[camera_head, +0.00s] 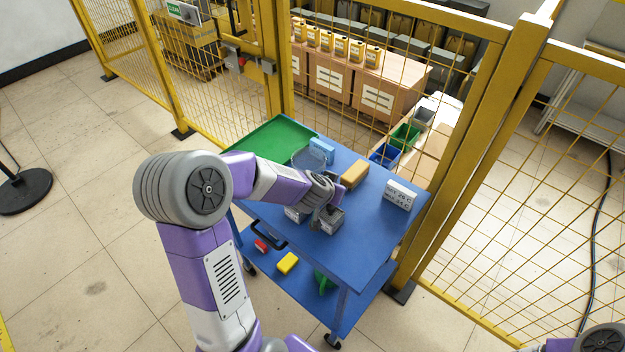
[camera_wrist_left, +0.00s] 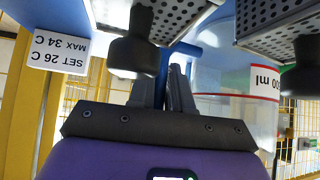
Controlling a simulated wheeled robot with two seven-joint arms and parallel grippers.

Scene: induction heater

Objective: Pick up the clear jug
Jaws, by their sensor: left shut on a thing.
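The clear jug (camera_wrist_left: 235,100) stands close beside my left gripper (camera_wrist_left: 166,88) in the left wrist view. It has a red-edged label reading "500 ml" and looks upside down there. My left gripper's fingers are closed around a blue bar that runs towards the jug, which looks like its handle. In the head view the jug's round rim (camera_head: 303,156) shows on the blue cart (camera_head: 350,265), behind my left forearm. The forearm hides its lower part and handle. My right gripper is out of the head view.
Grey perforated metal boxes (camera_wrist_left: 178,18) with black knobs crowd the gripper. Yellow mesh fencing (camera_head: 470,150) stands behind.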

